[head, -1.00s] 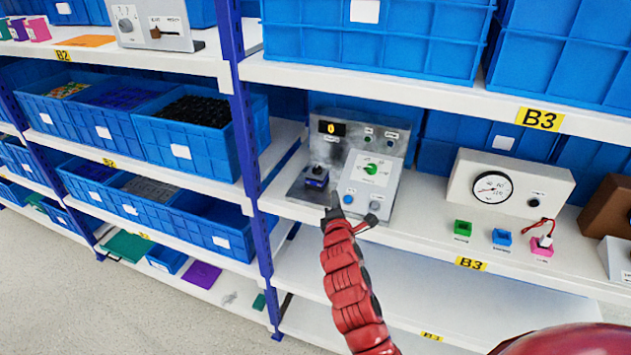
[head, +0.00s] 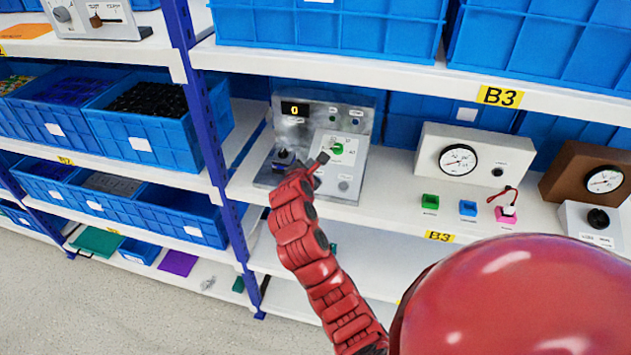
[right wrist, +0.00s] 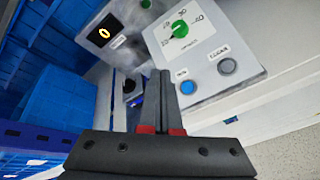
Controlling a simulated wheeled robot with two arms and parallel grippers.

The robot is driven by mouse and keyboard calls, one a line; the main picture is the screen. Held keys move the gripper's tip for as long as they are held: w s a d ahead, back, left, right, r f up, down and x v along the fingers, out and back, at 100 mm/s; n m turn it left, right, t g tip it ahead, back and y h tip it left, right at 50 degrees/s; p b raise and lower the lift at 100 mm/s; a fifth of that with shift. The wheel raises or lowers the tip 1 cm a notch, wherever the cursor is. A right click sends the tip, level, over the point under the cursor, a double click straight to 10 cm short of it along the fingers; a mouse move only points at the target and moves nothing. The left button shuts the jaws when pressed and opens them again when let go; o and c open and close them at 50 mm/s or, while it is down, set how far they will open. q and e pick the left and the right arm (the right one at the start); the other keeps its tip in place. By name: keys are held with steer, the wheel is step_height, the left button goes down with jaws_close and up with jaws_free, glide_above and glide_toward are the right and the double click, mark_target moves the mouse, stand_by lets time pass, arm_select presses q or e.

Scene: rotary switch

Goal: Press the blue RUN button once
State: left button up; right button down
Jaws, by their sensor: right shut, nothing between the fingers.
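The control panel (head: 352,142) stands on the B3 shelf, with a green rotary knob (head: 337,148) and a display (head: 296,109) showing 0. The blue RUN button (right wrist: 188,87) shows in the right wrist view, below the knob and left of the grey CLEAR button (right wrist: 227,66). In the head view the RUN button is hidden behind my right gripper (head: 321,160). My right gripper is shut and empty. In the right wrist view its fingertips (right wrist: 160,76) are just left of the blue button; I cannot tell if they touch the panel. My left gripper is not in view.
A gauge box (head: 474,158) stands to the right on the same shelf, with small green, blue and pink blocks in front. A blue shelf post (head: 207,130) is left of the panel. Blue crates (head: 330,28) sit on the shelf above.

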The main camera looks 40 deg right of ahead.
steer(key=f+b, duration=0.1)
steer(key=f, duration=0.1)
steer(key=w+d+f+b, duration=0.1)
steer(key=f+b, duration=0.1)
steer(key=d+f+b, duration=0.1)
steer(key=f+b, duration=0.1)
steer(key=shift+w+f, duration=0.3)
steer(key=shift+w, duration=0.05)
steer(key=shift+w+d+f, duration=0.15)
steer(key=shift+f, duration=0.45)
steer(key=shift+d+f, duration=0.1)
steer(key=shift+f, duration=0.1)
stand_by(1.2)
steer(key=shift+w+f, duration=0.1)
steer(key=shift+f, duration=0.1)
